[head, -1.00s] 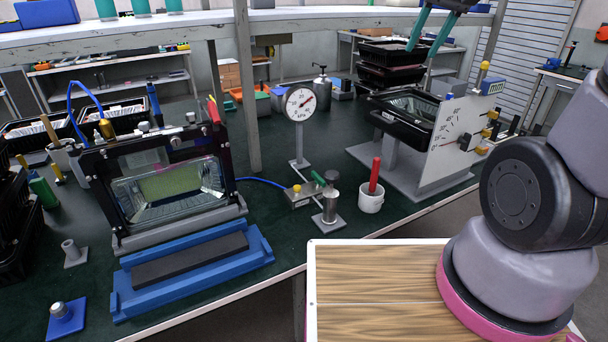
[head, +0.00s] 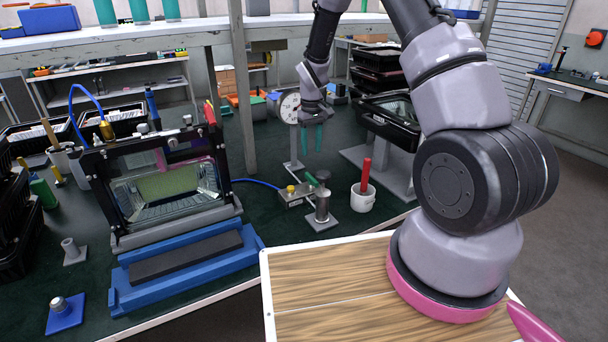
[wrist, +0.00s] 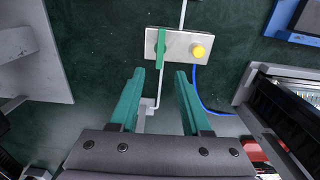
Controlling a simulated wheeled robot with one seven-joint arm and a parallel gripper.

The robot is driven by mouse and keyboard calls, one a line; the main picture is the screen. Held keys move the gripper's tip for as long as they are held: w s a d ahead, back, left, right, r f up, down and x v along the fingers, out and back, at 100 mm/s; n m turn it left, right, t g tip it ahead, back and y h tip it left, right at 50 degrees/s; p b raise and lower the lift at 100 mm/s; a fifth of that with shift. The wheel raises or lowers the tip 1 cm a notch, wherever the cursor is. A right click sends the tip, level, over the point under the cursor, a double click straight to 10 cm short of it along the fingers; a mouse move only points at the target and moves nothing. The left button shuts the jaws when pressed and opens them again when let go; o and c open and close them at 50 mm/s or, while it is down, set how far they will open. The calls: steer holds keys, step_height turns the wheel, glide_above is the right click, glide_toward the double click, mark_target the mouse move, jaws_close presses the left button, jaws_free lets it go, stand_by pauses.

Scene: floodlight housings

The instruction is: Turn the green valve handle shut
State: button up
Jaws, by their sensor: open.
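The green valve handle (head: 312,181) is a short bar on a small metal block (head: 294,197) on the dark green bench top. My gripper (head: 311,138) has teal fingers, open and empty, hanging above and behind the block. In the wrist view my gripper (wrist: 160,78) has its fingertips spread, just short of the handle in the picture. The handle appears apart from both fingers.
A pressure gauge (head: 290,108) on a stand is beside my gripper, partly covered by it. A white cup (head: 362,198) with a red-handled tool and a metal cylinder (head: 322,206) stand near the block. A clamped housing frame (head: 160,190) stands left. A blue hose (head: 258,182) reaches the block.

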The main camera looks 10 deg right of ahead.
mark_target(311, 176)
step_height(311, 176, down, 10)
steer(key=shift+f, duration=0.25)
stand_by(0.3)
jaws_close()
